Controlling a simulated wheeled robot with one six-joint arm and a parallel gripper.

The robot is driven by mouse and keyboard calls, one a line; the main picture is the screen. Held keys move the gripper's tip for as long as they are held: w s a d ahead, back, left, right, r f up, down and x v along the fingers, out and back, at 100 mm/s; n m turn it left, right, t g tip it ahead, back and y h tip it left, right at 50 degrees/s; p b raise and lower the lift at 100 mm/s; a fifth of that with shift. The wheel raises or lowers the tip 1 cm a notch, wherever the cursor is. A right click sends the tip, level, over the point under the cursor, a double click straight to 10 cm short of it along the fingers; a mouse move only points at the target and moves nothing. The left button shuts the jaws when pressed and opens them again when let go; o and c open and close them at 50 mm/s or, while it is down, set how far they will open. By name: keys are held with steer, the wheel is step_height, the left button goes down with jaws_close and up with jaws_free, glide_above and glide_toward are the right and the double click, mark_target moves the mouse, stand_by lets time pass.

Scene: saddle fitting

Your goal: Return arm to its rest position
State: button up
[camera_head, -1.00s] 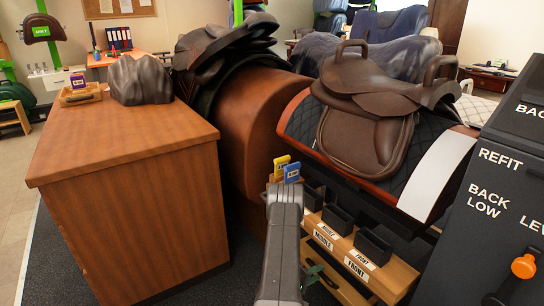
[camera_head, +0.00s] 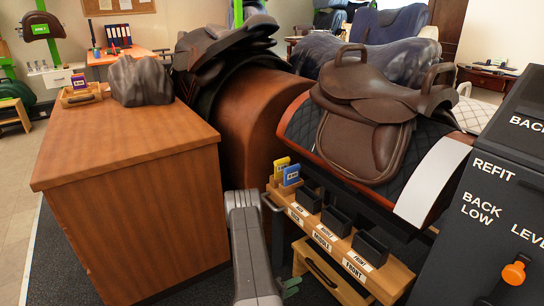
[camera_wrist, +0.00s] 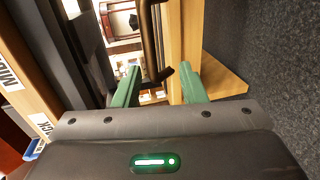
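My arm (camera_head: 250,255) rises from the bottom middle in the head view, between the wooden counter and the saddle stand. In the wrist view my gripper (camera_wrist: 159,70) has its two green fingers spread apart, with nothing held between them. A dark handle bar (camera_wrist: 152,45) and a pale wooden edge (camera_wrist: 174,50) lie beyond the fingertips. In the head view only a bit of green finger shows, low beside the labelled wooden rack (camera_head: 330,240); the rest of the gripper is hidden.
The wooden counter (camera_head: 130,140) stands close on the left. A brown saddle (camera_head: 375,100) sits on its stand at the right. The dark control panel (camera_head: 490,200) with an orange-knobbed lever (camera_head: 513,273) fills the lower right. Blue and yellow tags (camera_head: 291,175) stand in the rack's end.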

steer(key=s+a+r+g+p, duration=0.2)
steer(key=s+a, duration=0.3)
steer(key=a, duration=0.1)
steer(key=shift+s+r, duration=0.25)
steer(key=shift+r, duration=0.05)
stand_by(0.3)
steer(key=shift+s+r, duration=0.1)
